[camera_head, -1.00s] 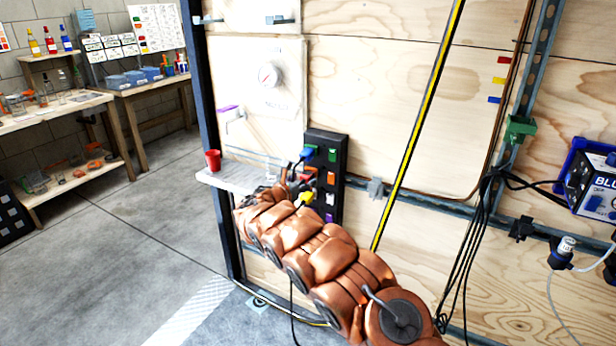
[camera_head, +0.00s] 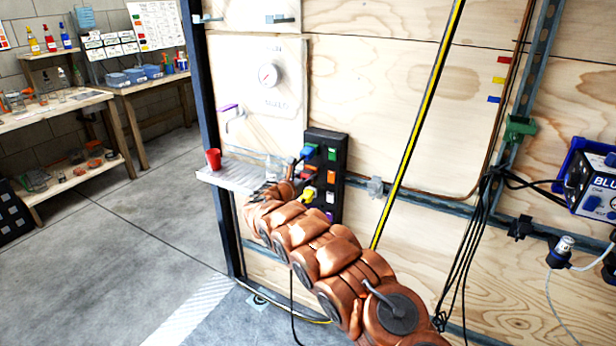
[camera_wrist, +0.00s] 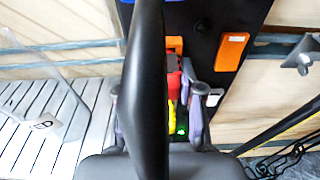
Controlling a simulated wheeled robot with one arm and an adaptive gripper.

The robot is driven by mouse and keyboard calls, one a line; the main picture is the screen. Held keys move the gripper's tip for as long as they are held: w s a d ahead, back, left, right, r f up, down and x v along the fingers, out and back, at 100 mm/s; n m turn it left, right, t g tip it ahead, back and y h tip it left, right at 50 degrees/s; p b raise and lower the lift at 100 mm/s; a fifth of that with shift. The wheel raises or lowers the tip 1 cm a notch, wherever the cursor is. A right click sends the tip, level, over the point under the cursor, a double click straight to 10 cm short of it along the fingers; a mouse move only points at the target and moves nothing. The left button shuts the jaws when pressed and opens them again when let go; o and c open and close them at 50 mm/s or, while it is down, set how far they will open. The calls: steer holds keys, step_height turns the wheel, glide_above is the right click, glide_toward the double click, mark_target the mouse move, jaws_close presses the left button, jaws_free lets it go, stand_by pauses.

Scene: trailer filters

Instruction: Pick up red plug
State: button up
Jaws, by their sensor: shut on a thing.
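The red plug (camera_wrist: 174,84) shows in the wrist view between my gripper's fingers, in front of the black socket panel (camera_wrist: 206,65). My gripper (camera_wrist: 160,96) is shut on it. A dark bar of my own wrist crosses the middle of that view and hides part of the grip. I cannot tell whether the plug is seated in the panel or clear of it. In the head view the black panel (camera_head: 339,180) stands upright on the wooden wall, and my gripper (camera_head: 288,183) is at its left side, partly hidden by my arm.
A blue plug (camera_head: 307,152) and a yellow plug (camera_head: 309,194) are close to my gripper at the panel. A shelf (camera_head: 228,180) with a red cup (camera_head: 213,159) is to the left. Black cables (camera_head: 478,215) hang at the right. The floor at left is open.

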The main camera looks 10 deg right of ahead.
jaws_close()
steer(key=shift+r, duration=0.1)
steer(key=shift+s+a+r, duration=0.35)
steer(key=shift+r, duration=0.1)
steer(key=s+a+r+b, duration=0.1)
steer(key=s+a+r, duration=0.6)
steer(key=s, duration=0.3)
steer(key=shift+a+b, duration=0.4)
steer(key=shift+a, duration=0.25)
steer(key=shift+s, duration=0.1)
steer(key=shift+s+a+f+p, duration=0.15)
steer(key=shift+s+a+p, duration=0.05)
steer(key=shift+s+a, duration=0.5)
steer(key=shift+s+a+f+p, duration=0.1)
steer(key=shift+s+a+p, duration=0.05)
steer(key=shift+s+a, duration=0.55)
steer(key=shift+s+d, duration=0.1)
steer(key=shift+d, duration=0.05)
